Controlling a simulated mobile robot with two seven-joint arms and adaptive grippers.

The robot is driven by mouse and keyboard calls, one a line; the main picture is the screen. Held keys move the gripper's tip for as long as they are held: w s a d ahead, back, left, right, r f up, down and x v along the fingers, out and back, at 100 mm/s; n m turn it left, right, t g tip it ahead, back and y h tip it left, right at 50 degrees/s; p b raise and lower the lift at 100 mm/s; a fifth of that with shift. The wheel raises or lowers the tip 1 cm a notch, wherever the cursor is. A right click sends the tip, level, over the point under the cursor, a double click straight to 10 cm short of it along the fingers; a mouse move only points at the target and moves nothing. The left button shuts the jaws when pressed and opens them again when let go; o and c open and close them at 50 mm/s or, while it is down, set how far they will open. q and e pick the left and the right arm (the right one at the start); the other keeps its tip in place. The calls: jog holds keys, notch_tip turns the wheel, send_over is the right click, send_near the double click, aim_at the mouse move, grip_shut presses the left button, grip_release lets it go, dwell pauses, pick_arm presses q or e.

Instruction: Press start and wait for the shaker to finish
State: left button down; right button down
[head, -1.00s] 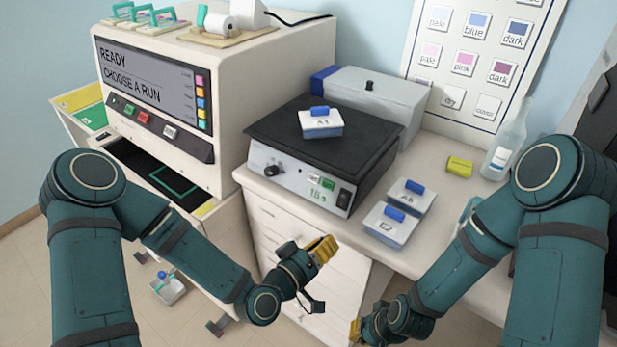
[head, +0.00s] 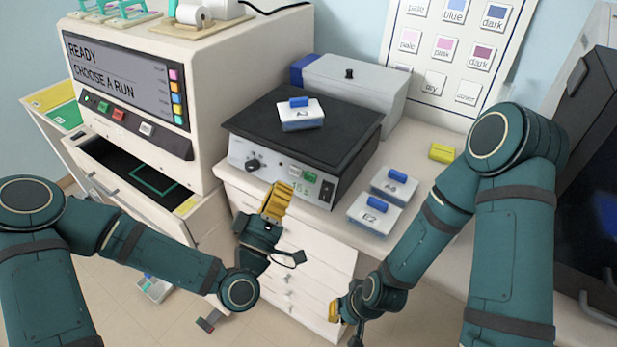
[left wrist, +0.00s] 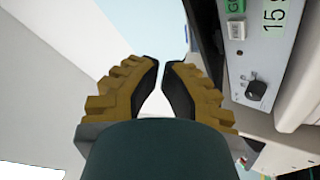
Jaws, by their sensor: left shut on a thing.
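The shaker (head: 345,142) has a black top and a grey front panel. A small blue-handled box (head: 301,118) stands on its top. A green button (head: 310,178) sits on the panel beside a display (head: 300,189) that reads about 15 s. The left wrist view shows the display (left wrist: 273,20), a green button (left wrist: 235,6) and a black knob (left wrist: 256,91) at right. My left gripper (head: 279,189) points up just in front of the panel, left of the green button; its jaws are shut, nothing visible between them (left wrist: 160,64). My right gripper (head: 338,309) is low by the drawers; its jaws are unclear.
Two blue-handled boxes, one (head: 390,186) behind the other (head: 374,213), stand on the counter right of the shaker. A yellow block (head: 442,153) lies behind them. A grey lidded box (head: 352,90) stands behind the shaker. The stainer (head: 190,80) at left reads READY, CHOOSE A RUN.

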aim_at(310, 178)
pick_arm(q)
jog(key=w+d, duration=0.1)
jog(key=w+d+f+b, duration=0.1)
jog(key=w, duration=0.1)
jog(key=w+d+f, duration=0.1)
jog(key=shift+w+d+f, duration=0.2)
jog(key=shift+w+f, duration=0.05)
jog(key=shift+w, duration=0.1)
jog(key=shift+w+d+f+b, duration=0.35)
jog(key=shift+w+d+b, duration=0.3)
jog(key=shift+w, duration=0.15)
jog(key=c, duration=1.7)
grip_release()
grip_shut()
jog(key=shift+w+d+f+b, duration=0.15)
jog(key=shift+w+d+b, duration=0.05)
jog(key=shift+w+b, duration=0.2)
